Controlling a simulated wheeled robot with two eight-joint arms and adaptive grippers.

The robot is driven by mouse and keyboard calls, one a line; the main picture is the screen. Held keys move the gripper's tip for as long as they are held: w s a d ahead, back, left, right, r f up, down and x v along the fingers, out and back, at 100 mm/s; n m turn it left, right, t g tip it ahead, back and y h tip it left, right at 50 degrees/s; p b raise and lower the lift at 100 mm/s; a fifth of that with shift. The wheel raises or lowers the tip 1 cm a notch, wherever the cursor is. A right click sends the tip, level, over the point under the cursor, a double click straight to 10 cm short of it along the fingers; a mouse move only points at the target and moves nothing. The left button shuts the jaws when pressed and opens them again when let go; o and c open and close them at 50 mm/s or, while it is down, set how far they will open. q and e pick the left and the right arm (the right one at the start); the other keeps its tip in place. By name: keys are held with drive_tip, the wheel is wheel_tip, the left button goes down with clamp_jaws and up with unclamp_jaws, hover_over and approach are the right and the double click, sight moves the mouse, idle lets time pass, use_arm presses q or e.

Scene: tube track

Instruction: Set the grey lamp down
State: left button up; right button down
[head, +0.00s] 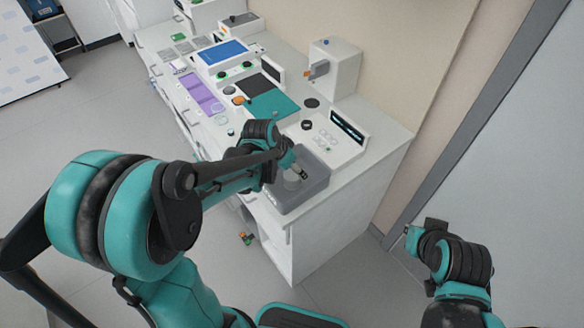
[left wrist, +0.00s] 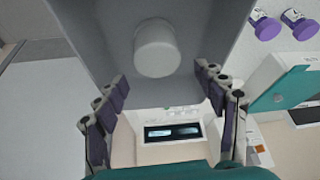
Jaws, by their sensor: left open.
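In the head view the lamp (head: 291,183) shows partly behind my left gripper, in the tray (head: 313,190) at the counter's near end. My left gripper (head: 297,168) is over the tray.
The white counter (head: 377,142) carries a panel with a display (head: 347,127), a teal mat (head: 272,105), purple pads (head: 203,93) and a white dispenser-like device (head: 335,65). A wall runs behind the counter. Open floor (head: 100,110) lies to the left.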

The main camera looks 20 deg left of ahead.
use_arm(q)
drive_tip(key=p+v, duration=0.3)
drive_tip(key=v, duration=0.8)
drive_tip(key=s+r+n+t+y, duration=0.2)
drive_tip(key=s+n, duration=0.3)
drive_tip(key=s, duration=0.8)
drive_tip(key=shift+a+r+t, duration=0.2)
drive_tip(key=shift+r+t, duration=0.1)
drive_tip(key=shift+t, duration=0.2)
